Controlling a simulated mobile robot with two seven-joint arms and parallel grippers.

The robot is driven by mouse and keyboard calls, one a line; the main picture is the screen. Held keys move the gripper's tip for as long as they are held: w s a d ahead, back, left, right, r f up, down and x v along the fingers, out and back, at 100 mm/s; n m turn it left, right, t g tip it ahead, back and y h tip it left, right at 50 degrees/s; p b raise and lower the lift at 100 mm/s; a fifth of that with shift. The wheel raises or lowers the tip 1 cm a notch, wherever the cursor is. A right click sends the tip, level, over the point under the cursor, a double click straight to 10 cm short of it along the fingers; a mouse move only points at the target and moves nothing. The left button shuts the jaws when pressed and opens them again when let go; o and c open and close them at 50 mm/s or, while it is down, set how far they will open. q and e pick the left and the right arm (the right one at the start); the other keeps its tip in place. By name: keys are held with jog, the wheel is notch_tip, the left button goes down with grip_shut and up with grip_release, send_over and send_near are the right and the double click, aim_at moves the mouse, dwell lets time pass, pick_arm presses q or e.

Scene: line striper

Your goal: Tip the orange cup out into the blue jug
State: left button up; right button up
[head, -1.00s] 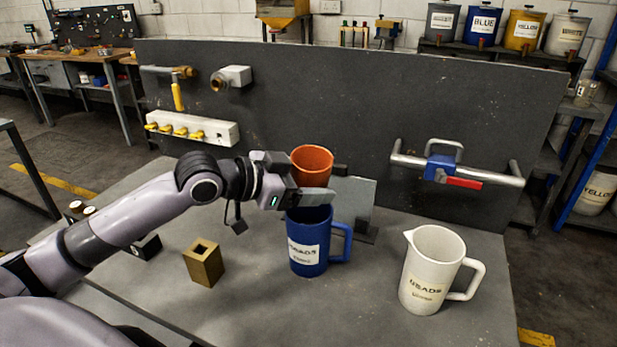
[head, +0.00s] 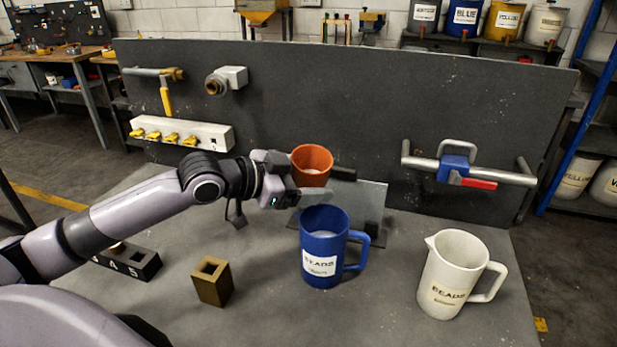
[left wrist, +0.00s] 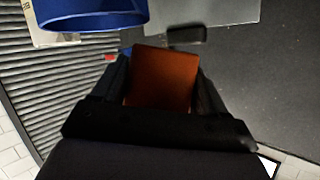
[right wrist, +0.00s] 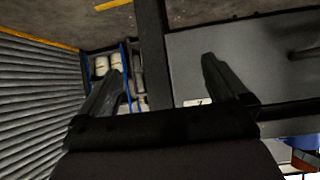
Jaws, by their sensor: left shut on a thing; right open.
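The orange cup (head: 312,165) is upright in my left gripper (head: 326,186), which is shut on it. The cup is behind the blue jug in the head view, slightly left of its middle. The cup also shows between the fingers in the left wrist view (left wrist: 163,78). The blue jug (head: 322,262) stands upright on the bench, open at the top, handle to the right. Its rim shows at the top left of the left wrist view (left wrist: 90,20). What the cup holds cannot be seen. My right gripper (right wrist: 162,68) is open and empty in the right wrist view.
A white jug (head: 450,270) stands right of the blue jug. A brass-coloured block (head: 211,283) with a square hole and a black block (head: 138,264) stand to the left. An upright dark panel (head: 330,105) with fittings closes the back. The front of the bench is clear.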

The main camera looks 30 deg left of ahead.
pick_arm(q)
jog(key=shift+w+a+f+m+t+y, duration=0.1)
jog(key=shift+a+m+t+y, duration=0.1)
jog(key=shift+m, duration=0.25)
jog(key=shift+w+a+m+t+y, duration=0.1)
jog(key=shift+m+y, duration=0.1)
jog(key=shift+m, duration=0.25)
jog(key=shift+f+b, duration=0.1)
jog(key=shift+b, duration=0.3)
jog(key=shift+w+a+m+t+y+b, duration=0.1)
jog(key=shift+a+m+t+y+b, duration=0.2)
jog(key=shift+m+b, duration=0.8)
jog(key=shift+w+m+t+y+b, duration=0.1)
jog(key=shift+m+t+b, duration=0.25)
jog(key=shift+b, duration=1.45)
jog(key=m+t+b, duration=0.1)
jog(key=m+b, duration=0.1)
jog(key=b, duration=0.2)
jog(key=shift+f+y, duration=0.1)
jog(key=shift+y, duration=0.2)
jog(key=shift+r+p, duration=0.2)
jog(key=shift+p, duration=0.1)
jog(key=shift+f, duration=0.1)
jog(key=shift+m+t, duration=0.25)
jog(key=shift+m, duration=0.3)
jog(key=shift+m, duration=0.4)
